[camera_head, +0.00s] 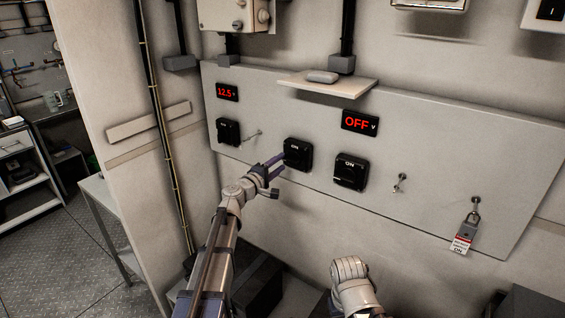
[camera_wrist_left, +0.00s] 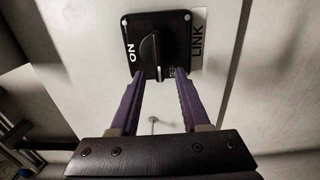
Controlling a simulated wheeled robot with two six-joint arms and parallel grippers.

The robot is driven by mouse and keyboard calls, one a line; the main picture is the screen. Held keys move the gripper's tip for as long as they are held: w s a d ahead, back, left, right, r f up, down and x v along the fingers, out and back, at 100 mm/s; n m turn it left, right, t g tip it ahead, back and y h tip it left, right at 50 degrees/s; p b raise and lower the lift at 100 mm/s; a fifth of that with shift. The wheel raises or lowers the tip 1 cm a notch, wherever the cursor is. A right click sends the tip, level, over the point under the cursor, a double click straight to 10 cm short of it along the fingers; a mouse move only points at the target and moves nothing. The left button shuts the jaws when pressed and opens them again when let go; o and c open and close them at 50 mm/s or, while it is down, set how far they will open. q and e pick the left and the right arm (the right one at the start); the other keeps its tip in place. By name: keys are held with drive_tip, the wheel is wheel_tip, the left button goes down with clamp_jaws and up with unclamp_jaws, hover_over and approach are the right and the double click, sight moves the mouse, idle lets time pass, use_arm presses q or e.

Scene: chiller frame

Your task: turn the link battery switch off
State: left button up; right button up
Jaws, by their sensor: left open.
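The link battery switch (camera_head: 297,154) is a black square plate on the grey panel, the middle one of three switches in the head view. In the left wrist view its plate (camera_wrist_left: 176,20) carries a black knob (camera_wrist_left: 151,52), with "ON" on the left side and "LINK" beside it on the right. A small label at the plate's lower right is partly hidden by a finger. My left gripper (camera_head: 279,163) is open and empty in front of the switch. In the left wrist view its fingertips (camera_wrist_left: 160,76) lie on either side of the knob's lower end; contact cannot be told.
Other black switches sit left (camera_head: 228,131) and right (camera_head: 350,171) of it. A red display (camera_head: 360,123) reads "OFF"; another (camera_head: 227,92) reads about 12.5. A small shelf (camera_head: 328,84) juts out above. A padlock with a tag (camera_head: 467,231) hangs at the right.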

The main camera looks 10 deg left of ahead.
use_arm(q)
drive_tip(key=v, duration=0.5)
drive_tip(key=shift+s, duration=0.1)
drive_tip(key=s+d+f+m+g+h, duration=0.1)
drive_tip(key=s+d+f+m+g, duration=0.45)
drive_tip(key=s+d+f, duration=0.35)
drive_tip(key=s+d+f+m+g+h, duration=0.1)
drive_tip(key=s+d+f+m+g, duration=0.5)
drive_tip(key=d, duration=0.6)
drive_tip(key=s+a+f+m+g+y, duration=0.2)
drive_tip(key=s+y, duration=0.3)
drive_tip(key=s, duration=0.4)
drive_tip(key=s+a+f+m+g+y, duration=0.3)
drive_tip(key=s+f+m+y, duration=0.1)
drive_tip(key=s, duration=0.6)
drive_tip(key=shift+s+a+f+y, duration=0.15)
drive_tip(key=shift+s+f+y, duration=0.2)
drive_tip(key=shift+y, duration=0.25)
drive_tip(key=shift+o, duration=0.3)
